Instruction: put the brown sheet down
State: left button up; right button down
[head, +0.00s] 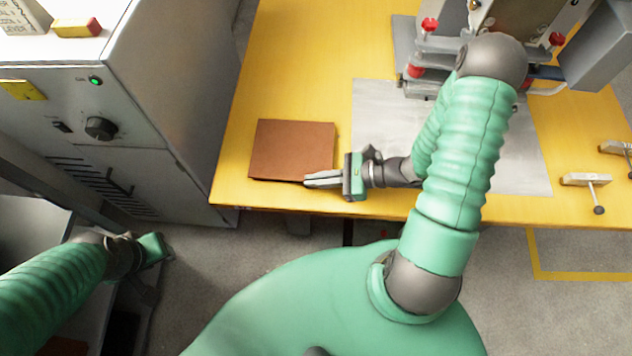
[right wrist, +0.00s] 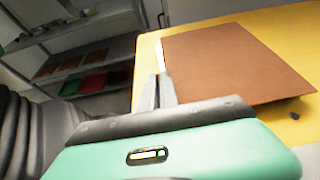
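The brown sheet (head: 292,148) is a flat square over the left front part of the yellow table (head: 285,60). A thin dark line shows under its front edge; I cannot tell whether it lies fully on the table. My right gripper (head: 306,181) has its fingers close together at the sheet's near right corner, pinching its edge. In the right wrist view the brown sheet (right wrist: 235,65) extends from the fingers (right wrist: 158,92) over the table. My left gripper (head: 153,248) is low at the left, away from the table; its fingers are hidden.
A grey plate (head: 375,110) lies right of the sheet, under a machine with red knobs (head: 430,25). Clamps (head: 587,180) sit at the table's right. A grey cabinet (head: 160,90) stands left of the table. In the right wrist view, a shelf (right wrist: 100,60) holds coloured sheets.

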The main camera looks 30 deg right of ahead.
jog(key=shift+d+f, duration=0.2)
jog(key=shift+f, duration=1)
jog(key=c, duration=1.6)
grip_release()
jog(key=shift+a+r, duration=0.1)
